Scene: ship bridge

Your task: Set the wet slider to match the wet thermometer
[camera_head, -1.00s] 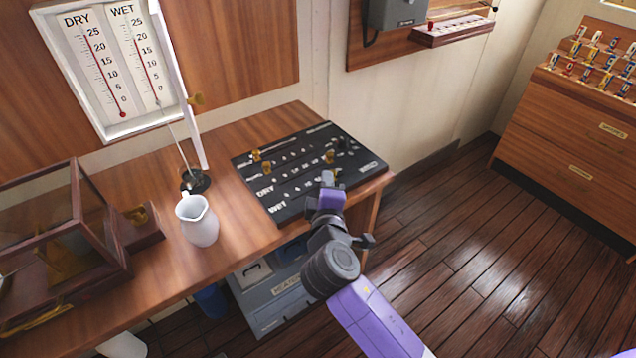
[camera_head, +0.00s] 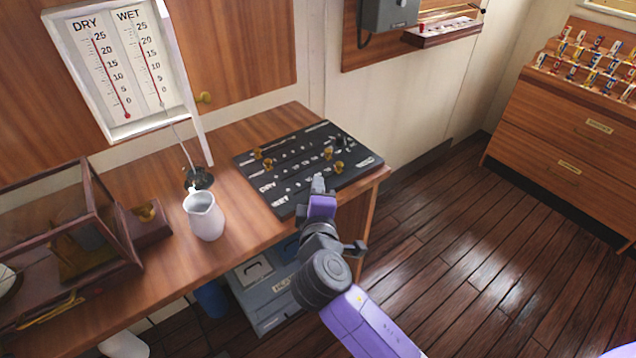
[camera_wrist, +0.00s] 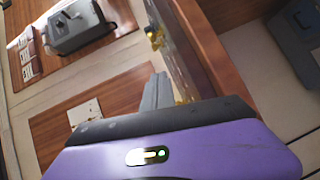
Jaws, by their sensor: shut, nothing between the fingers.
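The wet thermometer (camera_head: 152,68) hangs in a white case on the wall, right of the dry one; its red column seems to end above 20, but the exact mark is too small to read. The black slider board (camera_head: 300,207) lies on the wooden desk, with brass knobs on its tracks. The WET label is on the front row; the brass knob nearest that row's right part (camera_head: 339,167) seems to be the wet slider. My gripper (camera_head: 318,184) is shut and empty over the board's front edge, left of that knob. Its grey fingertips (camera_wrist: 157,92) show beside the board in the wrist view.
A glass-sided wooden case (camera_head: 60,235) is at the far left. Grey cases are under the desk. Open floor lies to the right.

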